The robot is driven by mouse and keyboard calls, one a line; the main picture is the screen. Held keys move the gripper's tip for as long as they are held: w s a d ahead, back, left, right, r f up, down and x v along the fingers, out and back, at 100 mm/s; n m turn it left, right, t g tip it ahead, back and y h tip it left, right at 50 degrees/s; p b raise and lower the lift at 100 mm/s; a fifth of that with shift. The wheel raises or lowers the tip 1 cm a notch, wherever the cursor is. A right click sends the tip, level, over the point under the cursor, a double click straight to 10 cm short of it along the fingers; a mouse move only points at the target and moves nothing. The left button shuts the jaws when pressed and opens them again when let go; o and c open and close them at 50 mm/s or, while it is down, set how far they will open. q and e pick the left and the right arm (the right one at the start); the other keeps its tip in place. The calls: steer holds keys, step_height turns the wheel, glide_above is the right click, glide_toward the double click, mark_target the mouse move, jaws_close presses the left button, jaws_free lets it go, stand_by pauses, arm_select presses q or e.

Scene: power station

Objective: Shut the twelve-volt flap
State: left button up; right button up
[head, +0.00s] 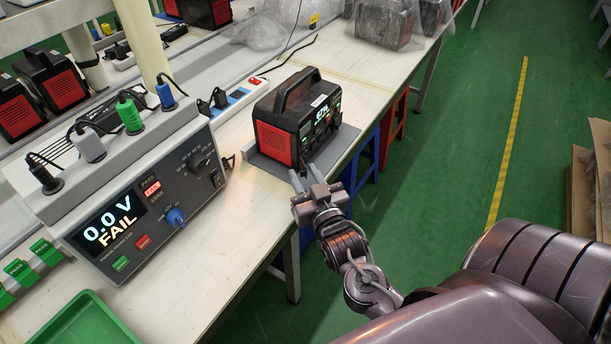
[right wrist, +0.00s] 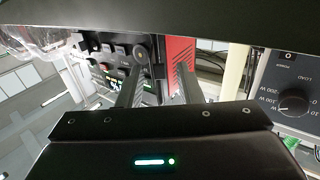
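The power station (head: 289,116) is a black box with red end panels and a carry handle. It stands upright on a grey plate on the bench, with its lit display and front panel facing right. The twelve-volt flap is too small to pick out in the head view. In the right wrist view, a round dark part (right wrist: 140,54) shows on the front panel; I cannot tell whether it is the flap. My right gripper (head: 306,176) is empty, with its fingers apart, just in front of the power station's near lower corner. The fingers (right wrist: 158,85) point at the station. My left gripper is out of view.
A tester (head: 125,225) reading "0.0 V FAIL" stands left on the bench, with plugs on top. A white power strip (head: 235,100) lies behind the station. A green tray (head: 85,325) is at the lower left. Bagged units (head: 385,22) stand farther back. Green floor is open right.

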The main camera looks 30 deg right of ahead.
jaws_close()
